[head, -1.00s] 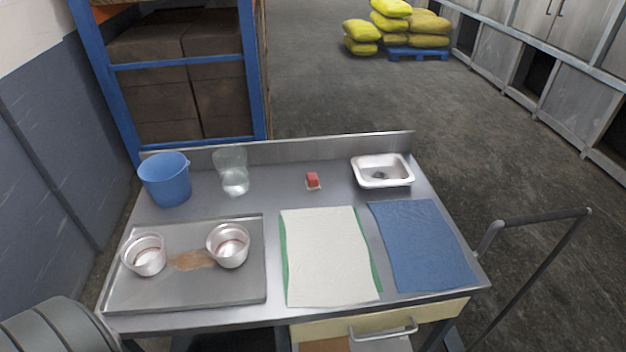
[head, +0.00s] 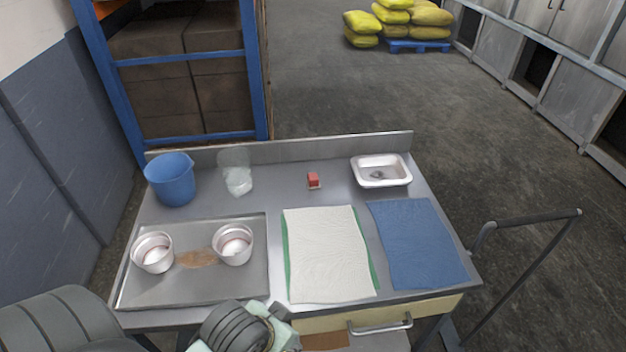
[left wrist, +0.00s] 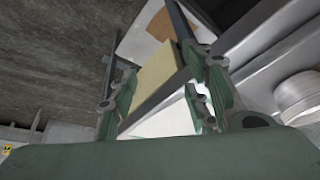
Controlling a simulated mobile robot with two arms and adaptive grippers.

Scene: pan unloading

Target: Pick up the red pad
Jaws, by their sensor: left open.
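The red pad does not show in the left wrist view. My right gripper is in neither view.
A metal tray (head: 190,292) holds two metal pots (head: 153,252) (head: 233,244) and a brown stain. A blue bucket (head: 171,181) and a clear container (head: 237,178) stand behind. White (head: 326,255) and blue (head: 418,243) cloths lie right; a white basin (head: 381,171) is behind.

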